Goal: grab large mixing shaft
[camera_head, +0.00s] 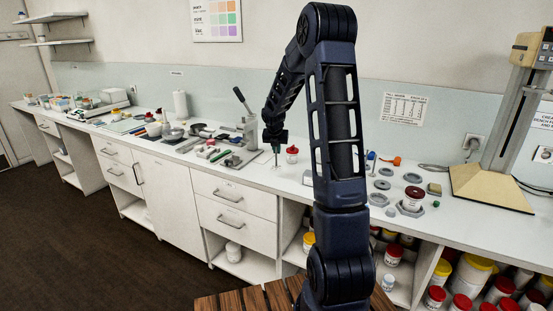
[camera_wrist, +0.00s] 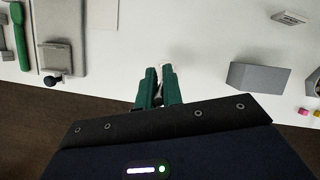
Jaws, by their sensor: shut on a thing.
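My gripper (camera_head: 276,148) is over the white bench, left of the red-capped jar, with its fingers pointing down. In the wrist view its two green fingers (camera_wrist: 158,84) are close together on a pale, thin piece. I take this to be the large mixing shaft (camera_head: 276,161), which shows in the head view as a thin upright piece below the fingertips. Its upper part is hidden by the fingers. Its lower end is close to the bench top, and I cannot tell whether it touches.
A red-capped jar (camera_head: 292,154) stands just right of the gripper. A lever press (camera_head: 248,130) stands to the left. A tall stand with a beige base (camera_head: 490,187) is at the right. Grey discs and small jars lie between. The bench front (camera_head: 240,178) is fairly clear.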

